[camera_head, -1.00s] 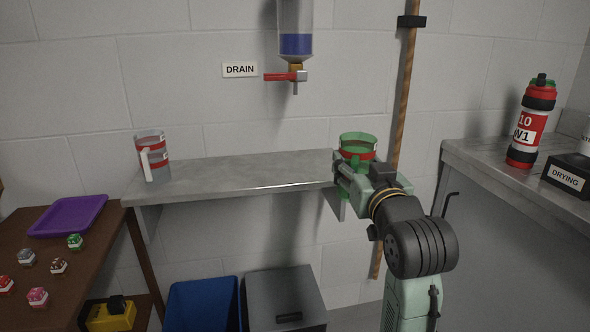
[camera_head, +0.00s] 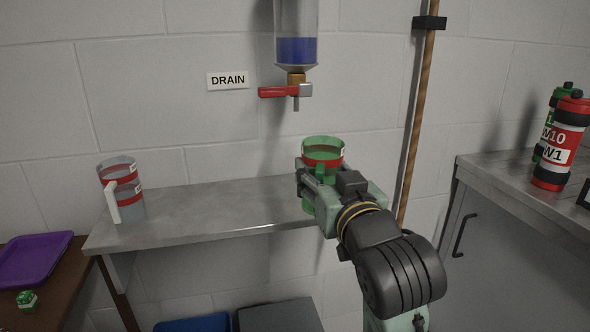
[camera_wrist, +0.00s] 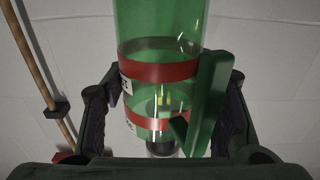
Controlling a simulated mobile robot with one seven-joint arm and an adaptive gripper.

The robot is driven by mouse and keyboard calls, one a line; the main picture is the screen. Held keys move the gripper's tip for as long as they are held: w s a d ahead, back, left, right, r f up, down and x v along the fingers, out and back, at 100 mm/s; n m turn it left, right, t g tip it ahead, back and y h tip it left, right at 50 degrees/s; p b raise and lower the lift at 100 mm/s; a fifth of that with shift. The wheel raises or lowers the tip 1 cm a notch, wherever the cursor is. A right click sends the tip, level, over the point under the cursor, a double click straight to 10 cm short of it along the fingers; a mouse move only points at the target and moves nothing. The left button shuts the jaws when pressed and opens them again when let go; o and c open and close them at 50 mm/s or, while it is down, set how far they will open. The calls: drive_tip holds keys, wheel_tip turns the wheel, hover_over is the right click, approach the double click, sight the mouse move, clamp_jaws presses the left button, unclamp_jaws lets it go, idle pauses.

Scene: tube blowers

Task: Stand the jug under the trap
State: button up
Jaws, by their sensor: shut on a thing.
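The trap (camera_head: 296,50) is a clear cylinder with blue liquid, high on the wall. Its red-handled tap (camera_head: 280,92) has a short spout pointing down. My gripper (camera_head: 308,182) is shut on a green see-through jug (camera_head: 322,152) with red bands. The jug is upright, with its rim below the spout and slightly right of it in the head view. I cannot tell whether its base touches the shelf, as my gripper hides it. In the wrist view the jug (camera_wrist: 155,95) stands between both fingers, its handle (camera_wrist: 208,95) to the right.
A metal shelf (camera_head: 200,205) runs below the trap, clear in its middle. A clear jug (camera_head: 122,190) with red bands stands at its left end. A copper pipe (camera_head: 416,125) rises to the right. Bottles (camera_head: 560,145) stand on the right counter.

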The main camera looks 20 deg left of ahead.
drive_tip(key=w+a+p, duration=0.1)
drive_tip(key=p, duration=0.2)
drive_tip(key=shift+w+r, duration=0.1)
drive_tip(key=shift+r, duration=0.25)
drive_tip(key=shift+w+a+f+p, duration=0.25)
drive_tip(key=shift+w+a+f, duration=0.65)
drive_tip(key=shift+w+a, duration=0.65)
drive_tip(key=shift+w+a+f+p, duration=0.2)
drive_tip(key=shift+w+a+f, duration=0.85)
drive_tip(key=shift+w, duration=0.95)
drive_tip(key=shift+w+a+f+p, duration=0.25)
drive_tip(key=shift+w+a+f, duration=0.55)
drive_tip(key=shift+w+a, duration=0.8)
drive_tip(key=shift+w+d, duration=0.15)
drive_tip(key=shift+d, duration=0.05)
drive_tip(key=shift+f, duration=0.35)
drive_tip(key=o, duration=1.2)
drive_tip(key=shift+r, duration=0.1)
